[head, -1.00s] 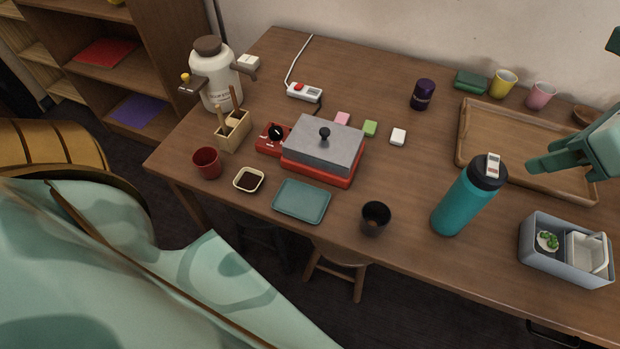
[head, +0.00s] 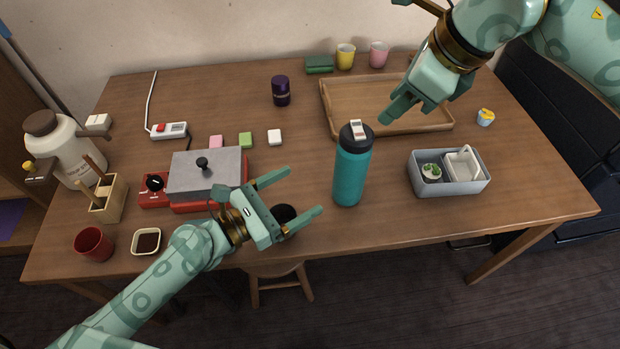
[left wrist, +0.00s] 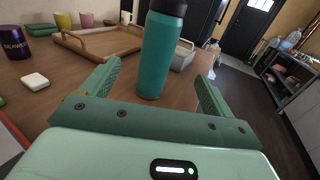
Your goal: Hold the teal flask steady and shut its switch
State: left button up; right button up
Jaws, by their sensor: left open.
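The teal flask (head: 350,178) stands upright on the table, with a black lid (head: 352,143). A small pale switch (head: 357,129) with a reddish mark sits on the lid; its setting is too small to tell. My left gripper (head: 298,194) is open and empty, left of the flask and pointing toward it. In the left wrist view the flask (left wrist: 158,58) appears beyond and between the spread fingers, apart from them; its top is cut off. My right gripper (head: 404,108) hangs above the tray, up and right of the flask, fingers pointing down-left; its opening is unclear.
A grey-blue bin (head: 450,188) holding a plant and a white container stands right of the flask. A wooden tray (head: 335,120) lies behind it. A dark cup (head: 284,214) is partly hidden by my left gripper. A red-based grey-lidded box (head: 205,172) is farther left.

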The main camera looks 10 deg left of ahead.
aim_at(359, 157)
pick_arm(q)
jog(key=x, duration=1.6)
jog(key=shift+w+f, duration=0.1)
jog(key=shift+w, duration=0.1)
